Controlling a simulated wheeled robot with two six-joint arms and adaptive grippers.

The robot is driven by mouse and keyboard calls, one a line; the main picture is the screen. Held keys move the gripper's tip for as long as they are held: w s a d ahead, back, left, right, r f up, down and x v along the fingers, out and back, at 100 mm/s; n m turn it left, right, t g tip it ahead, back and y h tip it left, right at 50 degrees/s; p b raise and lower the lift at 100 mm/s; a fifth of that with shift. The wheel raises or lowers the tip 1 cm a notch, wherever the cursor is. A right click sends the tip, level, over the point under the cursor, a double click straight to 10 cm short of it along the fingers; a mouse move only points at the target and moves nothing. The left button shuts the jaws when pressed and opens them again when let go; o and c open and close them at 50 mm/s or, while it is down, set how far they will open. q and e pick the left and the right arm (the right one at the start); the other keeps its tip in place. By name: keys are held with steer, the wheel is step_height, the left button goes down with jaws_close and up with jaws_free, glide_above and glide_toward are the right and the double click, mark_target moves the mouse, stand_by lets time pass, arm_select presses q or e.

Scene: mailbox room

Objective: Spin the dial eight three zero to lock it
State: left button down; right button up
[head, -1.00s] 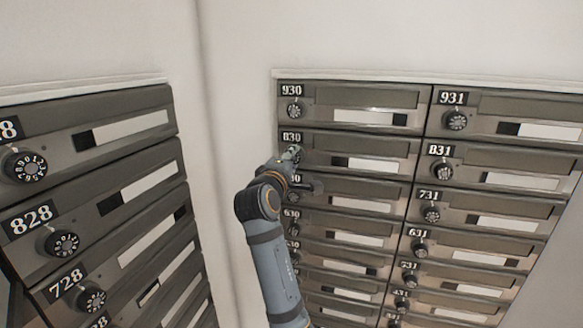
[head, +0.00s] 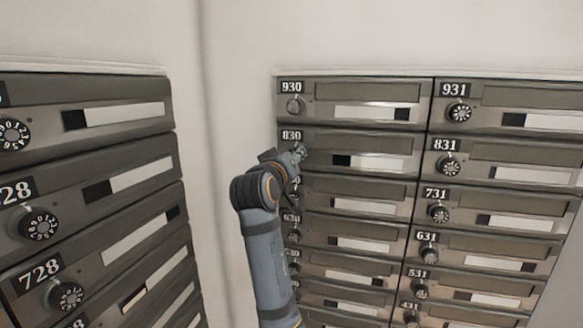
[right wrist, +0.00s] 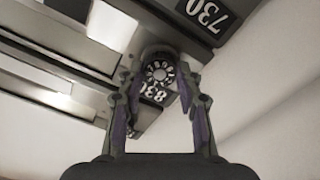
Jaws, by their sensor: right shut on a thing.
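Mailbox 830 (head: 372,142) is in the upper left of the right-hand bank in the head view, under box 930. Its dial is covered there by my right gripper (head: 299,153). The dial's exact reading is too small to tell. My left gripper is in neither view.
Box 930 (head: 365,92) with its dial lies just above, and box 831 (head: 500,150) to the right. Another mailbox bank (head: 110,165) stands at the left. A bare pale wall (head: 215,130) separates the two banks.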

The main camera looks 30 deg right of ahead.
steer(key=shift+f+m+b, duration=0.1)
steer(key=shift+m+b, duration=2.4)
steer(key=shift+m, duration=1.5)
steer(key=o, duration=1.2)
steer(key=shift+c, duration=0.2)
step_height(320, 180, up, 10)
